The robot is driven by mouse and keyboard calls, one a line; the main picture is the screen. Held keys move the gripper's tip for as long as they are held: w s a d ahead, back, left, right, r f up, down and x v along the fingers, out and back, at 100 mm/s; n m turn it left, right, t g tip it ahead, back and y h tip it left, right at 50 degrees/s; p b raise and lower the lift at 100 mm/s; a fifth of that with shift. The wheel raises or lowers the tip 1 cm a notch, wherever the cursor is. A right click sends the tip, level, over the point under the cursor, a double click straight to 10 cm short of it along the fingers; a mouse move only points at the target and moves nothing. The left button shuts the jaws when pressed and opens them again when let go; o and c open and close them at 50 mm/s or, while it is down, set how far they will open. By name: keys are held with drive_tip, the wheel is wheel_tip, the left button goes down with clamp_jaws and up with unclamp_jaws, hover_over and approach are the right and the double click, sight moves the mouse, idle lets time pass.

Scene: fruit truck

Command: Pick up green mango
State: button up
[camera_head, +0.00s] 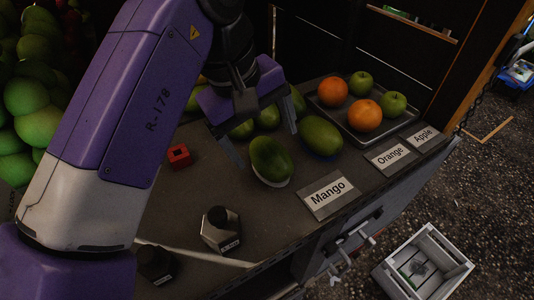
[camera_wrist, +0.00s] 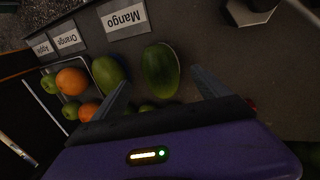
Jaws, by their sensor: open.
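A green mango (camera_head: 270,159) lies on the dark counter behind the Mango label, with a pale rim showing under it. It also shows in the wrist view (camera_wrist: 160,71), ahead of and between the fingers. A second green mango (camera_head: 321,136) lies to its right, nearer the tray. More green fruits (camera_head: 268,117) sit behind, partly hidden by my gripper. My gripper (camera_head: 262,146) is open and empty, its fingers spread above and behind the nearest mango. I cannot tell the exact height of the fingertips over the counter.
A metal tray (camera_head: 349,130) holds oranges and green apples at the right. Labels read Mango (camera_head: 328,193), Orange (camera_head: 390,154) and Apple (camera_head: 423,136). A pale crate (camera_head: 424,262) is on the ground.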

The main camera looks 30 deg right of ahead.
sight(268, 151)
drive_tip(key=shift+w+p+x, duration=0.1)
drive_tip(key=shift+p+x, duration=0.15)
drive_tip(key=shift+x, duration=1.05)
drive_tip(key=shift+w+p+x, duration=0.15)
drive_tip(key=shift+p+x, duration=0.1)
drive_tip(key=shift+x, duration=1.05)
drive_tip(key=c, duration=1.1)
